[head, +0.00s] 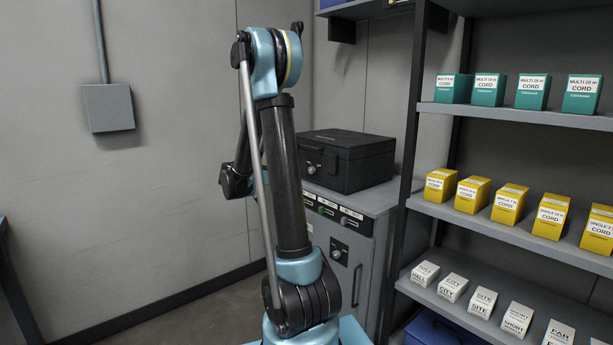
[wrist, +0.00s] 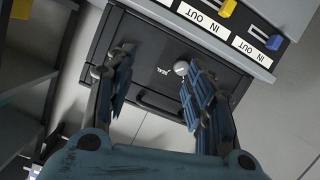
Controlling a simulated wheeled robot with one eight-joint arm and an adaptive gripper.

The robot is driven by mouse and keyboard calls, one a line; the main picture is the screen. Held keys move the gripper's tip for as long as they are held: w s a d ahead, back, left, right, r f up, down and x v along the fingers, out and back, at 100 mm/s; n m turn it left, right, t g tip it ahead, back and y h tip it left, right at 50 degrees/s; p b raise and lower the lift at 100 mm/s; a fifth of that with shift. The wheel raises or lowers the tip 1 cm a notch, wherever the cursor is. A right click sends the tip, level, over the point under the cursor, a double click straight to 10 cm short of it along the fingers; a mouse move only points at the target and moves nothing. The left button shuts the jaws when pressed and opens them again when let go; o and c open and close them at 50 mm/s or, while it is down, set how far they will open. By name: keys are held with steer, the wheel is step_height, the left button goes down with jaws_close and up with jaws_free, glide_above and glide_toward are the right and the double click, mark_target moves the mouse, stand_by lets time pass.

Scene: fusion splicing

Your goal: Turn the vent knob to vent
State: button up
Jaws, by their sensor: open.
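In the wrist view a small round silver knob (wrist: 181,68) sits on a dark front panel. In the head view one knob (head: 311,170) is on the black box and another knob (head: 337,253) is on the grey cabinet's front. No vent label is readable. My gripper's fingers are not clearly visible in the head view.
The black box (head: 347,160) stands on the grey cabinet (head: 380,204). A shelf rack (head: 510,118) with several teal, yellow and white boxes is at right. In the wrist view, IN and OUT labels (wrist: 202,19) run beside a yellow switch (wrist: 228,7). A dark handle (wrist: 160,104) crosses the panel.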

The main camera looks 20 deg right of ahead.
mark_target(310, 171)
steer(key=w+a+f+m+t+h, duration=0.1)
steer(key=w+a+f+m+h, duration=0.15)
steer(key=w, duration=0.45)
steer(key=shift+h, duration=0.25)
steer(key=x, duration=1.1)
steer(key=r+x, duration=0.1)
steer(key=x, duration=0.5)
steer(key=shift+w+d, duration=0.15)
steer(key=shift+w, duration=0.15)
steer(key=c, duration=1.1)
